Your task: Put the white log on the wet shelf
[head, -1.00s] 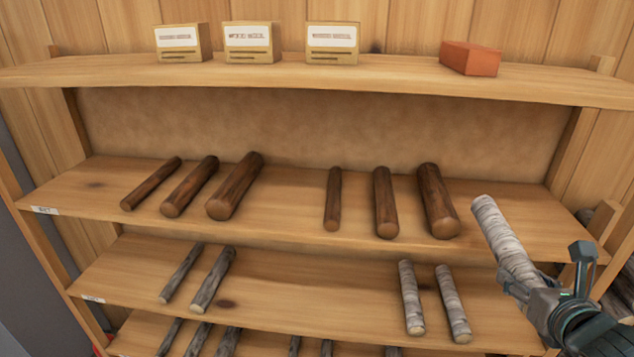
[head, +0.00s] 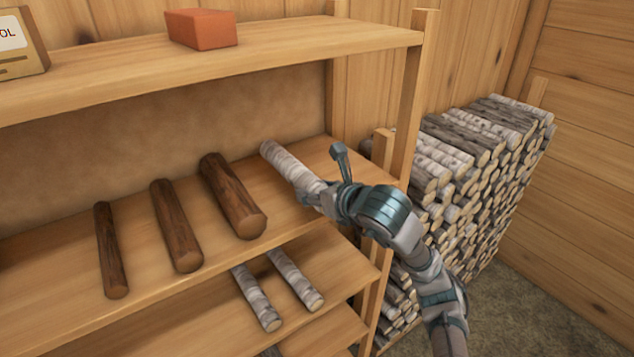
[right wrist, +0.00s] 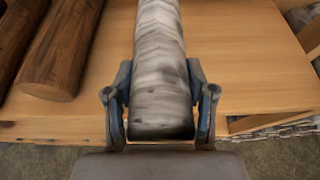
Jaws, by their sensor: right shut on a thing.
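My right gripper (head: 328,190) is shut on the near end of a white birch log (head: 285,162). The log points away over the right end of the shelf with brown logs (head: 312,150), to the right of the thickest brown log (head: 232,196). I cannot tell whether it touches the boards. In the right wrist view the white log (right wrist: 160,50) lies between the two fingers of the gripper (right wrist: 161,105), with shelf wood beyond and beneath it. My left gripper is not in view.
Two thinner brown logs (head: 176,225) lie further left. Two white logs (head: 295,278) lie on the shelf below. An orange brick (head: 202,28) sits on the top shelf. A shelf post (head: 408,100) and a large firewood stack (head: 485,165) stand to the right.

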